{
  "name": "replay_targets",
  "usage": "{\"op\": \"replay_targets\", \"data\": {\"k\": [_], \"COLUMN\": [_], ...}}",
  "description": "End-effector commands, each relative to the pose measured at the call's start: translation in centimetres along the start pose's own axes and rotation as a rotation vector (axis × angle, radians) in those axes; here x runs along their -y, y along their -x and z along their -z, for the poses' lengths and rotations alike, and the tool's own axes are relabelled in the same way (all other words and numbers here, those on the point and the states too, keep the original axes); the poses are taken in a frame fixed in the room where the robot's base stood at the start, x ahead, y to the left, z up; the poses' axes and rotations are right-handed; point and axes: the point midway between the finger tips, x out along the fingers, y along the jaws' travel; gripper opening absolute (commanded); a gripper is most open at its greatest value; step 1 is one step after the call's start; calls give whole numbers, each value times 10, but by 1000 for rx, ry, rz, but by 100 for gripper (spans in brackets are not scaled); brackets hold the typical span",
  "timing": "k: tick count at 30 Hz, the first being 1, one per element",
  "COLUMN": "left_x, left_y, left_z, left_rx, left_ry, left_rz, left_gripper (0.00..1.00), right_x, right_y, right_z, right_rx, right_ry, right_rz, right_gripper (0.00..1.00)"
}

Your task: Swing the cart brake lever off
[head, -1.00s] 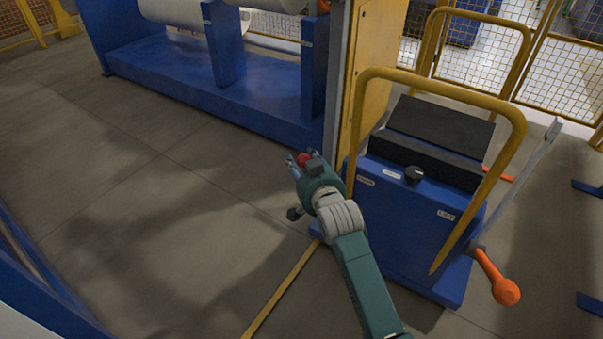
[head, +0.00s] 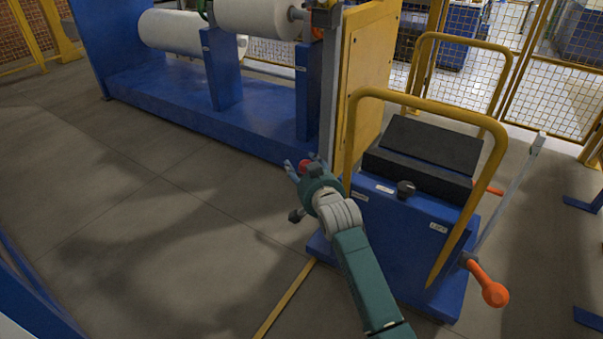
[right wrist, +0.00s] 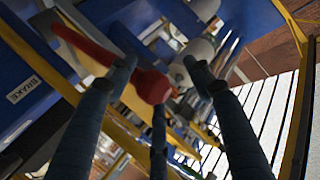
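The blue cart (head: 385,235) has a yellow push hoop and a black top. Its brake lever (right wrist: 90,46) is a red bar ending in a red ball, beside a label reading BRAKE in the right wrist view. In the head view the red ball (head: 304,165) shows at the fingers, with the bar largely hidden. My right gripper (head: 303,168) is at the cart's left side. Its fingers (right wrist: 159,62) are spread around the ball; I cannot tell whether they touch it. My left gripper is not in view.
An orange-handled lever (head: 490,290) sticks out at the cart's right. A black knob (head: 406,188) is on its front panel. A blue roller stand (head: 190,95) with white rolls and a yellow panel (head: 372,75) stand behind. Open floor lies to the left.

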Motion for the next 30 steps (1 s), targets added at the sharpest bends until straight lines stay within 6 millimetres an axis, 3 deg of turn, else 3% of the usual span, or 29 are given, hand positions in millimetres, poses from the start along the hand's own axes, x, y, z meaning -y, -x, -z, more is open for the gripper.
{"op": "replay_targets", "data": {"k": [16,30], "left_x": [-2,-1], "left_y": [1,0], "left_z": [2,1], "left_rx": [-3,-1], "left_ry": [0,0], "left_rz": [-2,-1], "left_gripper": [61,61], "right_x": [-3,-1], "right_y": [9,92], "right_z": [-4,-3], "right_rx": [5,4], "right_ry": [-2,-2], "right_rz": [-5,-3], "right_gripper": [50,50]}}
